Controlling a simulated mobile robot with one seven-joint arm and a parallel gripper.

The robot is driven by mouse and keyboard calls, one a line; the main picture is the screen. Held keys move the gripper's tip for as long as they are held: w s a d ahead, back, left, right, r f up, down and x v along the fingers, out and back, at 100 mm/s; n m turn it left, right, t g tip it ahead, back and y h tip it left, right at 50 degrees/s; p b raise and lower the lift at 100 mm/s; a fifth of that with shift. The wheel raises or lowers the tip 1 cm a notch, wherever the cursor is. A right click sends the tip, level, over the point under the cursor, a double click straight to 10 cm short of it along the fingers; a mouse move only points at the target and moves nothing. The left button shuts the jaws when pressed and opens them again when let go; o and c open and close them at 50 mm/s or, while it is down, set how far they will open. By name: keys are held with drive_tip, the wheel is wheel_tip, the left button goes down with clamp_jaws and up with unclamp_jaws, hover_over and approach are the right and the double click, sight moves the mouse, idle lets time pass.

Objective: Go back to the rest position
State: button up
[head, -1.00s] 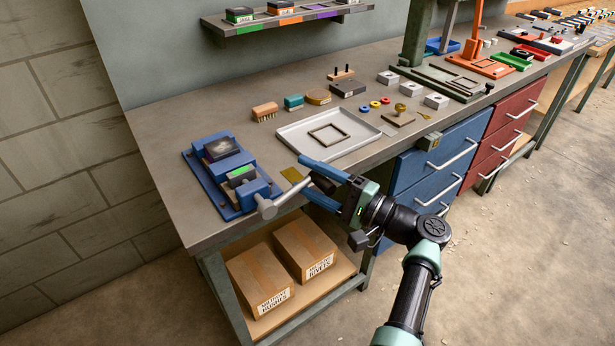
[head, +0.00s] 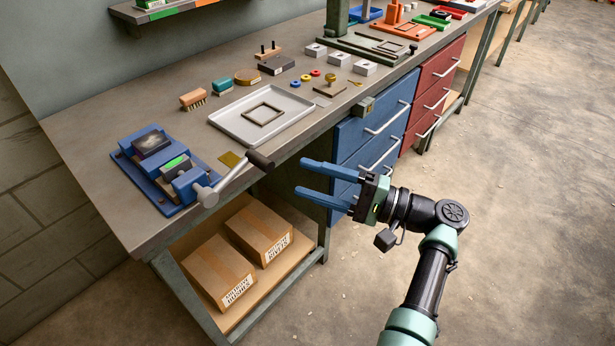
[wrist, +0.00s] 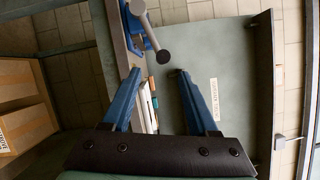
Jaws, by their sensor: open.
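My gripper (head: 302,178) is open and empty. In the head view it hangs in the air off the front of the workbench, before the blue drawers (head: 375,115), its two blue fingers apart and pointing left. The wrist view shows the same open fingers (wrist: 157,72) with nothing between them. The blue vise (head: 165,170) sits at the bench's near left corner, with its grey handle (head: 235,178) reaching out past the front edge to a dark knob. The vise handle also shows in the wrist view (wrist: 152,35), beyond the fingers.
The workbench (head: 90,120) holds a pale tray (head: 225,115) with a frame in it, brushes (head: 193,98) and small blocks. Cardboard boxes (head: 218,270) stand on the lower shelf. The concrete floor (head: 530,220) to the right is clear.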

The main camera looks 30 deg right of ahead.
idle(0.3)
drive_tip(key=w+a+r+n+h, duration=0.45)
drive_tip(key=w+r+h, duration=0.25)
drive_tip(key=w, duration=0.2)
drive_tip(key=a+r+n+t+h, duration=0.2)
drive_tip(key=a+r, duration=0.1)
drive_tip(key=r, duration=0.4)
drive_tip(key=a+r+n+t+h, duration=0.1)
drive_tip(key=a+r+h, duration=0.1)
drive_tip(key=a+r, duration=0.35)
drive_tip(key=s+a+r+n+t, duration=0.3)
drive_tip(key=s+a+r+t, duration=0.2)
drive_tip(key=s+r, duration=0.55)
drive_tip(key=s+a+r+n+t, duration=0.2)
drive_tip(key=s+a+r+t, duration=0.5)
drive_tip(key=r, duration=0.6)
wheel_tip(320, 180, up, 14)
drive_tip(key=s+d+g+h+p, duration=0.1)
drive_tip(key=g+p, duration=0.1)
drive_tip(key=p, duration=1.1)
drive_tip(key=shift+s+d, duration=0.25)
drive_tip(key=shift+s, duration=0.05)
drive_tip(key=shift+f, duration=0.1)
